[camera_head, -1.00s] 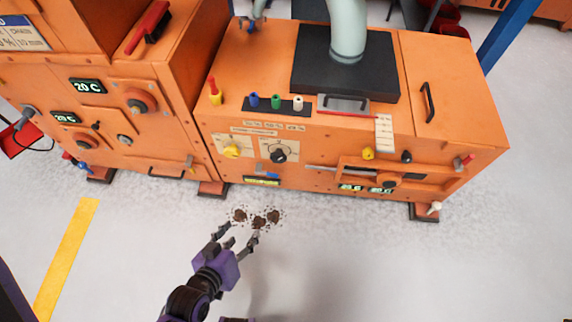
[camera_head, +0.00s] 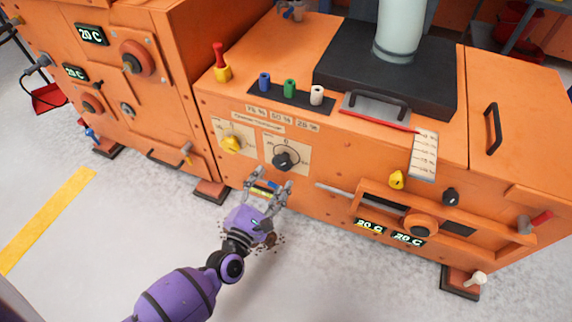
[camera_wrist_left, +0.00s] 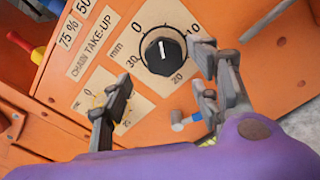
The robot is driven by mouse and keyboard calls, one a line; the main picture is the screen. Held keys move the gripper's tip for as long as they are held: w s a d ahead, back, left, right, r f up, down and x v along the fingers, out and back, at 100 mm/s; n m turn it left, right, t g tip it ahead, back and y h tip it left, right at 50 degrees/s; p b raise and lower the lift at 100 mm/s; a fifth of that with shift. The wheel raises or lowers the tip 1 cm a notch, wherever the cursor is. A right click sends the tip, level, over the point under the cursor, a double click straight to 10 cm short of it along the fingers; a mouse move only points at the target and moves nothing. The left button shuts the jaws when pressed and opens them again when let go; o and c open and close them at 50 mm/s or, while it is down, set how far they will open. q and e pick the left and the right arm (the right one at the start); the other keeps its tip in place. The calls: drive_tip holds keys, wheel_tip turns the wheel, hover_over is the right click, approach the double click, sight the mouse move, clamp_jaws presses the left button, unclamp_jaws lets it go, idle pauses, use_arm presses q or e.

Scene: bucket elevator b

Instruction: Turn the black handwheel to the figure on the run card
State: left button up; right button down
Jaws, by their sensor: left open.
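The black handwheel (camera_head: 285,160) sits on a pale dial plate on the orange machine's front. In the left wrist view the handwheel (camera_wrist_left: 162,52) has a white line, roughly upright in the picture; its upper end lies between 0 and 10 on the mm scale. My left gripper (camera_head: 267,181) is open and empty just below the handwheel. In the left wrist view its fingers (camera_wrist_left: 164,68) stand on either side of the handwheel's lower part, apparently not touching it. A white card (camera_head: 424,156) hangs at the machine's front edge; its writing is too small to read. My right gripper is out of view.
A yellow knob (camera_head: 231,144) with its own dial is left of the handwheel. A bar and orange frame (camera_head: 365,200) project at the right. Blue, green and white pegs (camera_head: 290,88) stand above. Brown debris (camera_head: 270,241) lies on the floor, partly behind my gripper.

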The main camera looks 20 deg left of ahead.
sight(279, 164)
use_arm(q)
drive_tip(key=w+b, duration=0.1)
drive_tip(key=w, duration=0.6)
drive_tip(key=shift+w+d, duration=0.15)
drive_tip(key=shift+w, duration=0.2)
drive_tip(key=shift+c, duration=0.4)
drive_tip(key=c, duration=1)
